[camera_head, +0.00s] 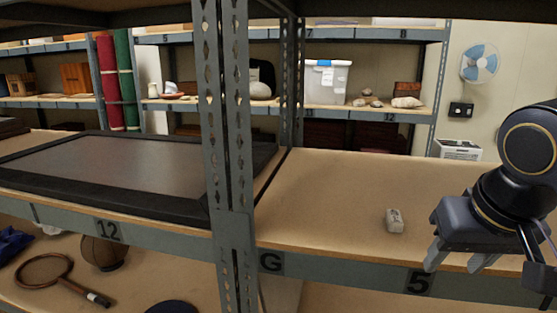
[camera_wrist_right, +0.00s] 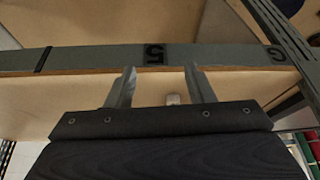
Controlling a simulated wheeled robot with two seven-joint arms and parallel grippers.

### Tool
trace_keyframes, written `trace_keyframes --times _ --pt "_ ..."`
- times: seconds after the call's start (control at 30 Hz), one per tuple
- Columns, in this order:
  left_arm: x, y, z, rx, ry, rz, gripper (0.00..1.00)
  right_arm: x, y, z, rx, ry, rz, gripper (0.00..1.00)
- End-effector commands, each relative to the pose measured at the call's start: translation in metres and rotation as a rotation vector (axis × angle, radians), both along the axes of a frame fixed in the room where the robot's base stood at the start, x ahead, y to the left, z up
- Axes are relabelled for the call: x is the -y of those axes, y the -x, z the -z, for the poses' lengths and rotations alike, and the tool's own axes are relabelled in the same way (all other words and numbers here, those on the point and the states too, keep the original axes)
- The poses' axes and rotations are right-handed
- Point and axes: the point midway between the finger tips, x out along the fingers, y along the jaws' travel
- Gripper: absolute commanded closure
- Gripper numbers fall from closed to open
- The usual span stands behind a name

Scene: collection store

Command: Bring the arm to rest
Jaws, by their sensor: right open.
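My right gripper (camera_head: 457,262) is at the right of the head view, in front of the edge of the shelf marked 5. Its two fingers are apart with nothing between them. In the right wrist view the open fingers (camera_wrist_right: 158,90) point toward the shelf's front edge. A small whitish block (camera_head: 394,220) lies on the shelf board to the left of the gripper, apart from it. My left gripper is not in view.
A grey steel upright (camera_head: 228,150) stands left of the gripper. The shelf board (camera_head: 335,190) is otherwise clear. A black-framed panel (camera_head: 100,205) lies on the shelf marked 12.

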Motion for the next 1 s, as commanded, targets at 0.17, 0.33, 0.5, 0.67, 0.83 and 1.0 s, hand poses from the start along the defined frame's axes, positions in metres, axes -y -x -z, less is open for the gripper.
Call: trace_keyframes --times 0.17,0.33,0.5,0.67,0.83,1.0 --pt "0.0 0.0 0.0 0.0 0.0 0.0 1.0 0.003 0.016 0.046 -0.005 -0.038 -0.049 0.52" --pt "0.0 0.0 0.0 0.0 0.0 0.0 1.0 -0.001 0.044 0.115 0.008 -0.13 -0.09 0.52" --pt "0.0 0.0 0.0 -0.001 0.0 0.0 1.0 -0.016 0.08 0.194 0.053 -0.264 -0.088 0.52" --pt "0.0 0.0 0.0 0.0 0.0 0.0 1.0 -0.03 0.099 0.236 0.094 -0.342 -0.062 0.52" --pt "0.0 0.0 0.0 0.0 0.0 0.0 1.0 -0.034 0.104 0.247 0.108 -0.362 -0.053 0.52" --pt "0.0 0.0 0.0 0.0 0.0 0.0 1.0 -0.034 0.104 0.247 0.108 -0.362 -0.053 0.52"
